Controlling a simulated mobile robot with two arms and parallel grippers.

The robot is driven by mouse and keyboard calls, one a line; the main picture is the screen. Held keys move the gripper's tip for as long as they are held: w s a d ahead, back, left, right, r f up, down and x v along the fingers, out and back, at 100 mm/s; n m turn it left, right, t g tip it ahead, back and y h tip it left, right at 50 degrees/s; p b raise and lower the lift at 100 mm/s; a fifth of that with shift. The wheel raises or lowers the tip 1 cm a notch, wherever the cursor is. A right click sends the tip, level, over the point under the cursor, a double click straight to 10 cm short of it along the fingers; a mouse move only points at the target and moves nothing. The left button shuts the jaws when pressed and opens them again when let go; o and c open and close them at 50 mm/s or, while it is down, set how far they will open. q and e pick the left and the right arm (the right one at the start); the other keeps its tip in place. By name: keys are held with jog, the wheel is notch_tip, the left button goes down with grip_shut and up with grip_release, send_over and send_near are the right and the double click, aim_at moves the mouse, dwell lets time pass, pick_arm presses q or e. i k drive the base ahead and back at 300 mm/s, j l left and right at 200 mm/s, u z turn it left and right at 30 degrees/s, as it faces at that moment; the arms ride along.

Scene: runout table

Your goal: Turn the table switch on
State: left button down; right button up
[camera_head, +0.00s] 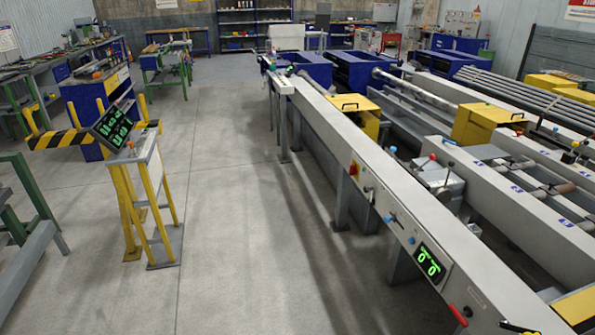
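The long grey runout table (330,125) runs from the back centre to the lower right. A red handle (458,314) sticks out below the display. I cannot tell from this view which control is the table switch, or how any of them is set. Neither of my grippers is in view.
A yellow-legged control stand (150,200) with a green-lit screen (113,125) stands left of centre. A yellow-black barrier (55,140) is behind it. A green and grey frame (25,235) is at the left edge. The concrete floor (240,200) between stand and table is clear.

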aim_at(352, 169)
jog(key=i+j+z, duration=0.15)
jog(key=i+z, duration=0.15)
jog(key=i, duration=0.15)
jog(key=i+j+z, duration=0.3)
jog(key=i, duration=0.15)
